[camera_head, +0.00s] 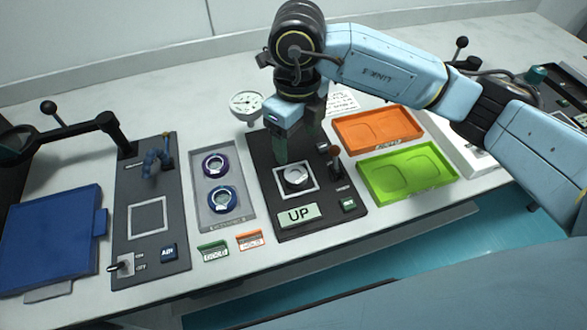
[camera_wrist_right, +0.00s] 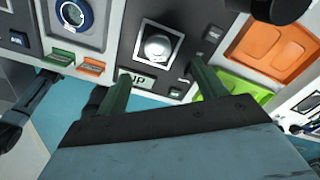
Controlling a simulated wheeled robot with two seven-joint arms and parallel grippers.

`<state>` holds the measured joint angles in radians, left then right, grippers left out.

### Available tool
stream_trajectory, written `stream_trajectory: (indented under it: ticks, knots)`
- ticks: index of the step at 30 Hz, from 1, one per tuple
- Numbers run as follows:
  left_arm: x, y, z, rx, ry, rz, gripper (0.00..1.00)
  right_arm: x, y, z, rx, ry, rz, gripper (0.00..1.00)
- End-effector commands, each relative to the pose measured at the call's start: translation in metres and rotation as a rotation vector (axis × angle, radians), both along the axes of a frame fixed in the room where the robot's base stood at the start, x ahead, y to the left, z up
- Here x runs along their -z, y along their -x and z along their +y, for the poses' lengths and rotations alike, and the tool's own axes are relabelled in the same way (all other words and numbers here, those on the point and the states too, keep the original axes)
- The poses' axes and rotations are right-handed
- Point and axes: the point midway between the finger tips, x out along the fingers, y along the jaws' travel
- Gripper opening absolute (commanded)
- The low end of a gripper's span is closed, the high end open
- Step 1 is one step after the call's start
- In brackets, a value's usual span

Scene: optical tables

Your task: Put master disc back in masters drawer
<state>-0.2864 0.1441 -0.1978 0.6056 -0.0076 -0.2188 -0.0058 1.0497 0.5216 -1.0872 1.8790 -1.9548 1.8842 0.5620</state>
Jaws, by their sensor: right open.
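A round silver disc (camera_head: 295,177) sits in the white square frame of a black panel (camera_head: 262,170), above a sign reading "UP". I cannot tell whether it is the master disc. It also shows in the right wrist view (camera_wrist_right: 157,47). A grey tray (camera_head: 208,222) left of the panel holds a purple ring (camera_head: 215,164) and a blue ring (camera_head: 222,199); its label is too small to read. My right gripper (camera_head: 299,148) points down over the black panel, close behind the silver disc. Its fingers (camera_wrist_right: 160,80) are apart with nothing between them. My left gripper is out of view.
Orange (camera_head: 378,131) and green (camera_head: 407,173) trays lie right of the panel, beneath my right arm. A small lever (camera_head: 334,160) stands on the panel near the gripper. A round gauge (camera_head: 246,102) stands behind. A dark panel (camera_head: 150,215) and blue case (camera_head: 52,241) lie left.

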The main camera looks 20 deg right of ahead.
Motion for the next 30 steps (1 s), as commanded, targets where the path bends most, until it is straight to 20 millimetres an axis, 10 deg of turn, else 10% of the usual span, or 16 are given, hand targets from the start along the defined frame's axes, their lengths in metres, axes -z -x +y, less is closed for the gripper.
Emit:
stream_trajectory:
  ticks: [5, 30]
  knots:
    - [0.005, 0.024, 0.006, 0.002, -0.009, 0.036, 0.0, 0.033, 0.0, 0.0, 0.001, -0.001, 0.002, 0.7]
    - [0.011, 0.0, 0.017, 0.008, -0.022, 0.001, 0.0, 0.096, 0.004, 0.002, -0.002, -0.003, 0.0, 0.7]
